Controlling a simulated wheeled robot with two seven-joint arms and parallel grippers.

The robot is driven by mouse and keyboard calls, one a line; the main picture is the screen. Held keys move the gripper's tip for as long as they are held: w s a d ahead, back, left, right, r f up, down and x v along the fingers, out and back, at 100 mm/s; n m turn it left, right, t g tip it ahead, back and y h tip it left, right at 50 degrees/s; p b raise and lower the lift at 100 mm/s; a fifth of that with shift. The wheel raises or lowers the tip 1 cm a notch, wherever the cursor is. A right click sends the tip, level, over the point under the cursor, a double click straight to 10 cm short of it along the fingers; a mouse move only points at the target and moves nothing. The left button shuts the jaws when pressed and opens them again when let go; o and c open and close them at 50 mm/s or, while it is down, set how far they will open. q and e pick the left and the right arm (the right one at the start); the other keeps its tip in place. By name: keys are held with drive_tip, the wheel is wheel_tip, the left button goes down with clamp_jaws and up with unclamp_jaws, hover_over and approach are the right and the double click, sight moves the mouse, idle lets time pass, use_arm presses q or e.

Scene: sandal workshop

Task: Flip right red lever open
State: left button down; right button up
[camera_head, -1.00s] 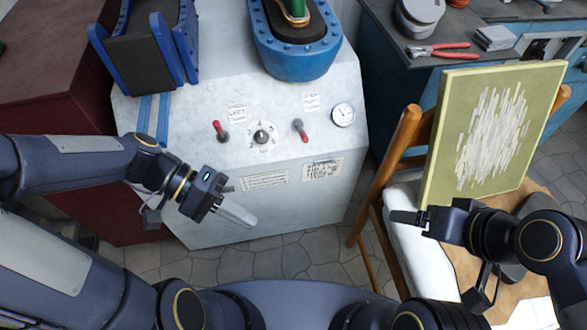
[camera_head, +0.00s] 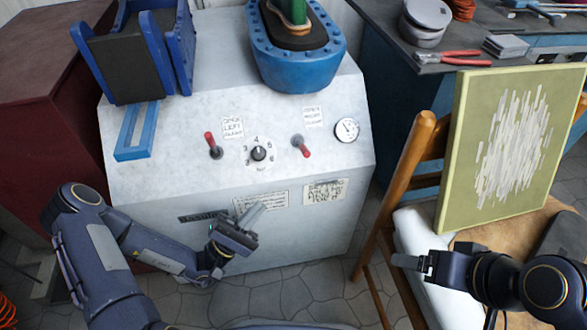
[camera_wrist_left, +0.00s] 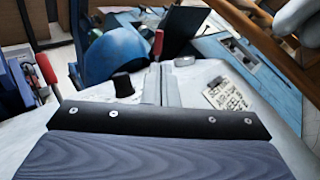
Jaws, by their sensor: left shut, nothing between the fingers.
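The right red lever (camera_head: 302,147) is on the sloped white panel (camera_head: 180,158), its red tip pointing down and right. The left red lever (camera_head: 211,142) points up. The wrist view shows the left lever (camera_wrist_left: 46,68) at left and the right lever (camera_wrist_left: 158,43) just beyond the fingertips. My left gripper (camera_head: 256,213) is shut and empty in front of the panel's lower edge, below and left of the right lever, apart from it. It also shows in the wrist view (camera_wrist_left: 161,85). My right gripper (camera_head: 405,261) is far right, near the chair; its finger gap is not clear.
A black dial (camera_head: 258,153) sits between the levers, and a round gauge (camera_head: 347,129) is to their right. A blue clamp (camera_head: 296,78) holding a sole stands above the panel. A wooden chair (camera_head: 398,190) with a framed picture (camera_head: 512,150) stands at the right.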

sight(303, 148)
use_arm(q)
drive_tip(key=shift+w+a+f+n+t+y, duration=0.15)
drive_tip(key=shift+f+n+t+y, duration=0.15)
drive_tip(key=shift+n+t+y, duration=0.15)
drive_tip(key=b+x, duration=0.2)
drive_tip(key=x, duration=1.2)
drive_tip(key=shift+r, duration=0.15)
